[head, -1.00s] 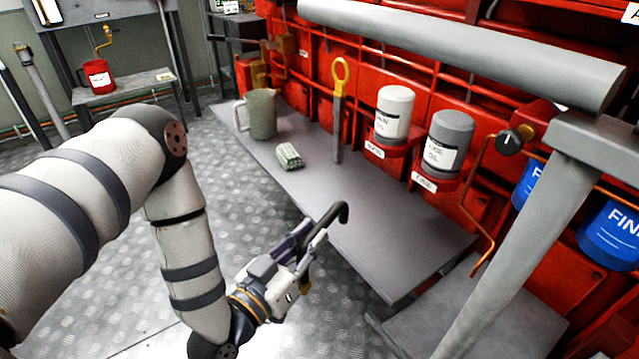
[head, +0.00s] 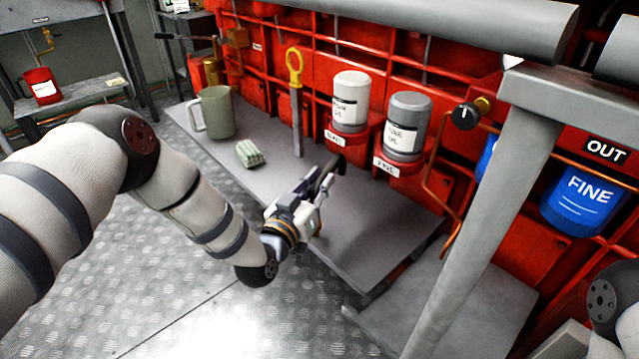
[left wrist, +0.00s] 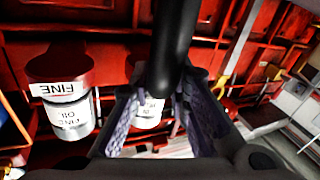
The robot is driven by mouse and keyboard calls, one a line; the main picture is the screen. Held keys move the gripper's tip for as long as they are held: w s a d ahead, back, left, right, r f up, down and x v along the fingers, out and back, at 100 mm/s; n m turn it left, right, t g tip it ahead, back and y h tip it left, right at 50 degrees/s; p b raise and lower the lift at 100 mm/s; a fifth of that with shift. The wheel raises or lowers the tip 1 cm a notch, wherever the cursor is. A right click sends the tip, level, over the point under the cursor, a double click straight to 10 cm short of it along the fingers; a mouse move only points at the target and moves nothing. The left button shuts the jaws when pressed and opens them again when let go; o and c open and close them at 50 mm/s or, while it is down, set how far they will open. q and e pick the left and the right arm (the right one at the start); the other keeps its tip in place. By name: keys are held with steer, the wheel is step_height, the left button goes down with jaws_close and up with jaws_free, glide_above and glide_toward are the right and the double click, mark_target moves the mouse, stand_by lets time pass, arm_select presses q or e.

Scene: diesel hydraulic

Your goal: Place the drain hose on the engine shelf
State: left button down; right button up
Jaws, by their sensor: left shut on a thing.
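The drain hose (head: 334,166) is a short black tube with a bent end. My left gripper (head: 316,192) is shut on it and holds it over the engine shelf, with the bent end up. In the left wrist view the hose (left wrist: 174,55) stands between the two finger pads of the left gripper (left wrist: 165,115). The engine shelf (head: 370,222) is a long flat grey ledge along the red engine; whether the hose touches it I cannot tell. The hose's lower end is hidden by the gripper. My right gripper is out of view.
On the shelf stand a grey-green jug (head: 216,112), a folded striped cloth (head: 249,153) and a yellow-handled tool (head: 296,105). A white canister (head: 350,100) and a grey canister (head: 407,125) sit in red holders behind. A grey post (head: 490,225) rises at the right. The shelf's front right part is clear.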

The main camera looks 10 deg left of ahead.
arm_select(q)
steer(key=shift+f, duration=0.2)
steer(key=c, duration=1.5)
jaws_free()
steer(key=shift+c, duration=0.2)
